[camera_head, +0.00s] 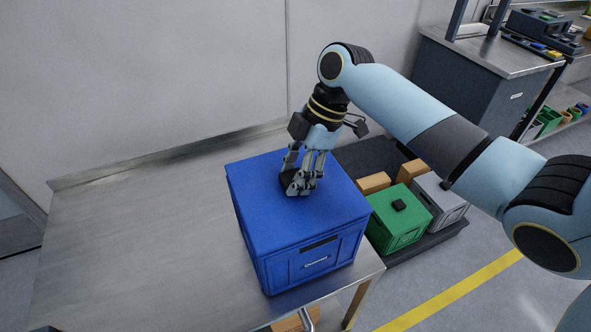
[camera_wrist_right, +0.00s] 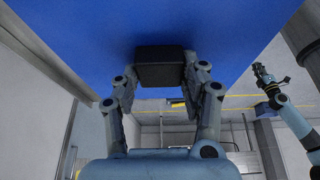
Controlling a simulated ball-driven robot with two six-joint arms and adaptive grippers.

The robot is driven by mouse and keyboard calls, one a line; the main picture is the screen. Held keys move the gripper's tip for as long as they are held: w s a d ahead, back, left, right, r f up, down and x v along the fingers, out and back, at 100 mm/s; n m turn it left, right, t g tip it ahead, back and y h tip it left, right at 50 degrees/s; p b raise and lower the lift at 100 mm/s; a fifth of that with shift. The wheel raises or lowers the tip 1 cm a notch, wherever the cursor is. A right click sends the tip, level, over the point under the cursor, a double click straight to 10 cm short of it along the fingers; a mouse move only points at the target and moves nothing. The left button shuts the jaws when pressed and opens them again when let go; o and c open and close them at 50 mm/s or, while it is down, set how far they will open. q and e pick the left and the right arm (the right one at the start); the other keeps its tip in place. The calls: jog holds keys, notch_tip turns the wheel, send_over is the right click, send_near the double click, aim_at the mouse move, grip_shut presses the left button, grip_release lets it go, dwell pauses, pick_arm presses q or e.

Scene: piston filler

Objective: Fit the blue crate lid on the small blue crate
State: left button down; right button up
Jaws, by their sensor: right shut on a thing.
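The small blue crate (camera_head: 312,262) stands on the metal table near its right front corner, with a white label on its front. The blue crate lid (camera_head: 262,205) lies over the crate's top, its edges about in line with the walls; I cannot tell whether it is fully seated. My right gripper (camera_head: 297,187) points down at the lid's middle, shut on its black knob. My left gripper (camera_wrist_right: 264,76) shows small there.
The metal table (camera_head: 130,240) is bare left of the crate, with a raised edge along the wall. To the right, a dark pallet holds a green crate (camera_head: 398,228), a grey crate (camera_head: 440,205) and brown boxes (camera_head: 374,183). A workbench (camera_head: 480,60) stands behind.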

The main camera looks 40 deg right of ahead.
jog(key=o, duration=1.8)
jog(key=shift+r, duration=0.15)
notch_tip(320, 180, up, 7)
jog(key=p, duration=0.7)
jog(key=shift+s+f, duration=0.1)
jog(key=shift+f, duration=0.1)
